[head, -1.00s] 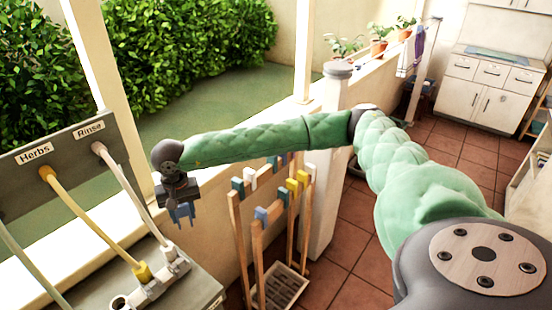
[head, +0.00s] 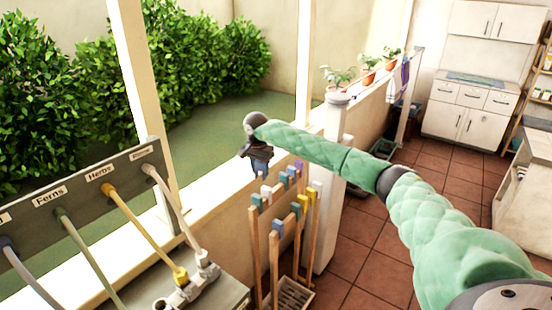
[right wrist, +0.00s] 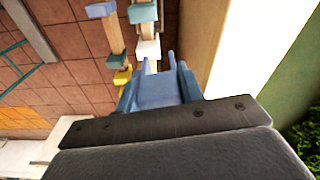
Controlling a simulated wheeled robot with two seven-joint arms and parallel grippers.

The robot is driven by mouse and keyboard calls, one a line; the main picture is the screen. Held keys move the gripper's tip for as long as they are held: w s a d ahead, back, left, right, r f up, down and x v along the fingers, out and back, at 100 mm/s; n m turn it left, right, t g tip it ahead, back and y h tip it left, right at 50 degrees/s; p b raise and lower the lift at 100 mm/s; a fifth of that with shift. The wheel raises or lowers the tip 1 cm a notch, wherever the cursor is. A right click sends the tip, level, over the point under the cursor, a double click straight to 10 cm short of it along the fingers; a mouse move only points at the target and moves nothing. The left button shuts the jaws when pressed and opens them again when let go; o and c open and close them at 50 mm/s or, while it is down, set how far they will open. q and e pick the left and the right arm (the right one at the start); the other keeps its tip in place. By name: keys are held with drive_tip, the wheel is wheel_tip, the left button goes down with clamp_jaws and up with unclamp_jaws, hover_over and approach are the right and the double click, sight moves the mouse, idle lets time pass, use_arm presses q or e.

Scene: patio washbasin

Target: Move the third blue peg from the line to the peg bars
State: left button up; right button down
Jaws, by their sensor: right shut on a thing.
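My right gripper (head: 259,165) is shut on a blue peg (right wrist: 157,90), which shows between the fingers in the right wrist view. The gripper is held in the air just behind and above the near-left end of the peg bars (head: 274,260). The wooden bars carry several pegs, among them a teal one (head: 256,201), a white one (head: 266,192), a blue one (head: 278,228) and a yellow one (head: 303,199). In the head view the held peg is small and mostly hidden by the gripper. My left gripper is not in view.
Tiled floor (head: 375,250) is open to the right.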

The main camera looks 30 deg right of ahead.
drive_tip(key=w+d+m+p, duration=0.1)
drive_tip(key=d+m, duration=0.1)
drive_tip(key=d, duration=0.5)
hover_over(276, 188)
drive_tip(key=shift+s+a+f+b, duration=0.1)
drive_tip(key=shift+f+b, duration=0.1)
drive_tip(key=shift+f, duration=1.6)
drive_tip(key=shift+a+f+b, duration=0.1)
drive_tip(key=shift+f+b, duration=0.1)
drive_tip(key=shift+f, duration=1.55)
drive_tip(key=shift+d+f, duration=0.1)
drive_tip(key=shift+f, duration=1.1)
drive_tip(key=shift+f+b, duration=0.25)
drive_tip(key=shift+b, duration=0.1)
drive_tip(key=shift+f+b, duration=0.75)
drive_tip(key=shift+f, duration=0.35)
drive_tip(key=c, duration=0.8)
unclamp_jaws()
drive_tip(key=shift+r, duration=1.25)
drive_tip(key=shift+r+p, duration=0.65)
drive_tip(key=shift+r, duration=2.05)
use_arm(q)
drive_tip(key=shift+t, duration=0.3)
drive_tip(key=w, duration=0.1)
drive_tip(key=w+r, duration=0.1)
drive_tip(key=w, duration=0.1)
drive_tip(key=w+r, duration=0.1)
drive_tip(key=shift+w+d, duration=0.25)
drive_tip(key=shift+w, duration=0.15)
